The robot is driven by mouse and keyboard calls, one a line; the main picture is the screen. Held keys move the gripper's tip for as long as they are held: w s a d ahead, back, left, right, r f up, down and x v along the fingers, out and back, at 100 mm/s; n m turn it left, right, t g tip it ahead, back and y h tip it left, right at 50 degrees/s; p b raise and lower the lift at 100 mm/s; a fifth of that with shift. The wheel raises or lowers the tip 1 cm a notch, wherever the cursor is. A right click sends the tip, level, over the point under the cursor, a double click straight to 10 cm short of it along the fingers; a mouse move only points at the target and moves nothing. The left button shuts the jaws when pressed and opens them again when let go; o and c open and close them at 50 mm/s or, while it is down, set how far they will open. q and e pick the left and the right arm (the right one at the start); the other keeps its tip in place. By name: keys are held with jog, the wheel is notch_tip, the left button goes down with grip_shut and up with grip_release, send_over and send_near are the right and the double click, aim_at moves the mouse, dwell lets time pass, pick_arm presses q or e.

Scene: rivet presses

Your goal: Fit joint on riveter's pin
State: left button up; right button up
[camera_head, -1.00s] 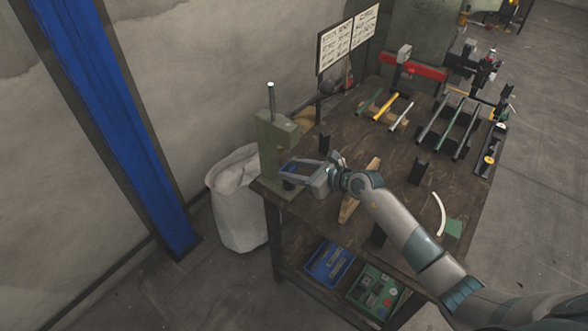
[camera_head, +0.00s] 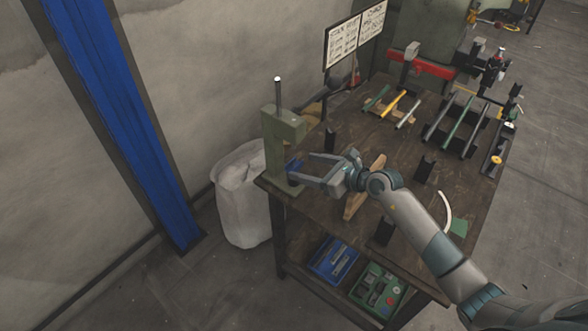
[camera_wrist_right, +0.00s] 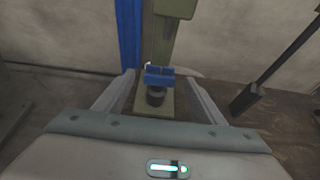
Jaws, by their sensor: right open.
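The green riveter (camera_head: 280,135) stands at the left end of the workbench. In the right wrist view its column (camera_wrist_right: 158,45) rises behind a dark round pin base (camera_wrist_right: 156,96). The blue joint (camera_wrist_right: 159,76) sits on top of that base, and it also shows in the head view (camera_head: 294,166). Whether it is fully seated on the pin I cannot tell. My right gripper (camera_head: 298,168) is open, with its two fingers spread on either side of the joint and no visible contact. My left gripper is not in view.
The workbench (camera_head: 330,205) holds black stands (camera_head: 424,168), a wooden piece (camera_head: 366,187) and several coloured rods (camera_head: 395,104). A white sack (camera_head: 240,195) stands left of the bench. Blue (camera_head: 333,260) and green (camera_head: 378,290) bins lie on the lower shelf.

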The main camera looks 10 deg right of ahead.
jog(key=b+v, duration=0.3)
jog(key=v, duration=1.1)
dwell(0.6)
